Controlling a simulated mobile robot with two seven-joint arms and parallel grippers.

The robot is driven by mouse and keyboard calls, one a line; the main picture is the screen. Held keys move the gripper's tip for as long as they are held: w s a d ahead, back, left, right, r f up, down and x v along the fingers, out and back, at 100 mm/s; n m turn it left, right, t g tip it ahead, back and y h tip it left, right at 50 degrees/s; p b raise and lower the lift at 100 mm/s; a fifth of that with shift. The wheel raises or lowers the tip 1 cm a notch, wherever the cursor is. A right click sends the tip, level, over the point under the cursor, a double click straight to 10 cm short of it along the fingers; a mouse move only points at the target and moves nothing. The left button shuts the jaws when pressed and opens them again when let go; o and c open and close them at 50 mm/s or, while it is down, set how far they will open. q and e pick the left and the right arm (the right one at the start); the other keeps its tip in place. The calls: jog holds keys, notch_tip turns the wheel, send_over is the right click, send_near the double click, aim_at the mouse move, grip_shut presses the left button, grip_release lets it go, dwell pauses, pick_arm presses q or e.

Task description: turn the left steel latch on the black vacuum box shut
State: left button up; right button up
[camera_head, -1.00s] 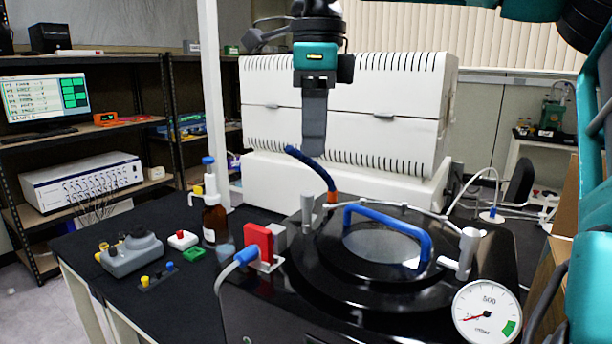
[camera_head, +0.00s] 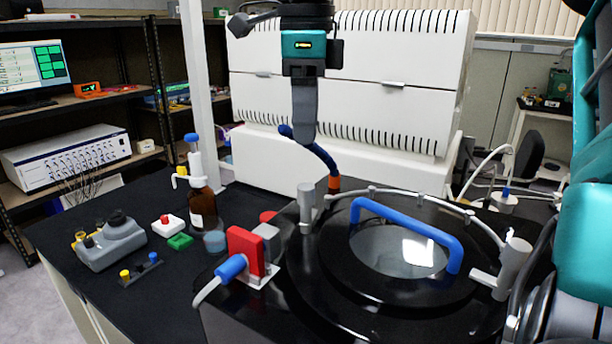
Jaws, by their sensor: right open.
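The black vacuum box (camera_head: 262,320) stands on the bench, with a round lid, a window and a blue handle (camera_head: 405,228). Its left steel latch (camera_head: 308,205) is a short upright post at the lid's left rear edge. Which way its arm points I cannot tell clearly. The right steel latch (camera_head: 508,266) has a short arm reaching left towards the lid. My right gripper (camera_head: 304,138) hangs fingers down above and behind the left latch in the picture, apart from it. It is open and empty, seen side-on. My left gripper is not in view.
A red block (camera_head: 245,252) with a blue plug sits at the box's left. A brown bottle (camera_head: 202,205) and small devices stand further left. A large white machine (camera_head: 350,85) fills the back.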

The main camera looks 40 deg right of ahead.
aim_at(306, 185)
notch_tip(306, 185, down, 10)
jog(key=shift+r, duration=0.25)
jog(key=shift+c, duration=0.3)
grip_shut()
